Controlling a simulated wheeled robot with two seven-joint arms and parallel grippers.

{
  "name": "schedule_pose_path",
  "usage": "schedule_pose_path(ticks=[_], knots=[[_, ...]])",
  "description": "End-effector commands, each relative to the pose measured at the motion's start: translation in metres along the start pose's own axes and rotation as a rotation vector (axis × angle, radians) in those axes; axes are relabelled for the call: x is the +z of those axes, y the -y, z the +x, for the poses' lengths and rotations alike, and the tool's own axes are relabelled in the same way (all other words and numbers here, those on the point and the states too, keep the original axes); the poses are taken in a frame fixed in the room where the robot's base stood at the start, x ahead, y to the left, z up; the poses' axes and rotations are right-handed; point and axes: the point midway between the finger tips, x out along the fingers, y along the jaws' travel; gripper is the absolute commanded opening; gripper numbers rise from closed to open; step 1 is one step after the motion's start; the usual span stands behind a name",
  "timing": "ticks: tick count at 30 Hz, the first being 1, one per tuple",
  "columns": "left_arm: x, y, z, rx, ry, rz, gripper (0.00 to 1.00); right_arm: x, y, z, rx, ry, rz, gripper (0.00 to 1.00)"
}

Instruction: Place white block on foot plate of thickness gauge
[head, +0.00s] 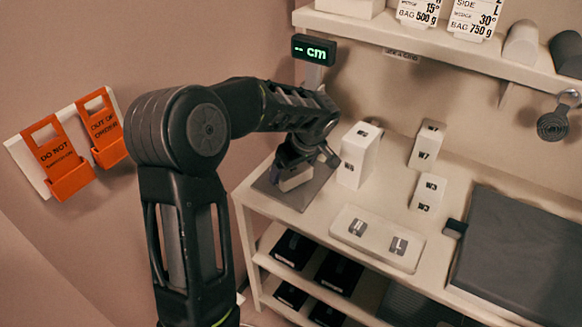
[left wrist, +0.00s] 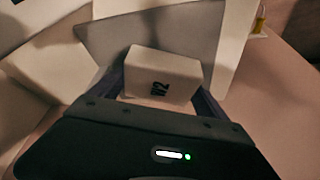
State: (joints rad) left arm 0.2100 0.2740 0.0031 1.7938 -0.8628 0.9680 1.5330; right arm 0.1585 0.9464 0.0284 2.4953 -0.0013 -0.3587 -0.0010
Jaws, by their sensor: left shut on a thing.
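My left gripper (head: 291,164) is shut on a white block (head: 295,181). In the left wrist view the block (left wrist: 160,72) sits between the two fingers, with the marking W2 on its face. The thickness gauge has a dark display (head: 313,49) reading "-- cm" in green. Its grey foot plate (head: 313,192) lies on the bench, and the block is over it in the head view. I cannot tell whether the block touches the plate. The plate also shows behind the block in the left wrist view (left wrist: 127,34). My right gripper is not in view.
A taller white block W5 (head: 358,158) stands just right of the plate. Blocks W7 (head: 427,145) and W3 (head: 428,192) stand farther right. A white tray (head: 345,223) with two marked recesses and a dark mat (head: 525,250) lie on the bench. A shelf (head: 430,43) overhangs behind.

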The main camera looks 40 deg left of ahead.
Motion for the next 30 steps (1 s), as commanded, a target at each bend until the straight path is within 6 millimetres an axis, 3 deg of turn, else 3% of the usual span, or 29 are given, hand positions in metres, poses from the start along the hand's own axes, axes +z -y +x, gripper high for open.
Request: schedule_pose_path(ticks=[13,14,18,30], knots=[[0.0027,0.0018,0.0049,-0.002,0.0,0.0,0.34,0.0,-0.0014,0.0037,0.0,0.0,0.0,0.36],[0.0023,0.002,0.0036,-0.002,0.001,0.0,0.89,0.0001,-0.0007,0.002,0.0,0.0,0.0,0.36],[0.0022,0.0022,0.0034,-0.003,0.001,0.0,1.0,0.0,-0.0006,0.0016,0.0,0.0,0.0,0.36],[-0.0001,0.0024,-0.0019,-0.003,0.001,0.0,1.0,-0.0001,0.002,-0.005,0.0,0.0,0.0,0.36]])
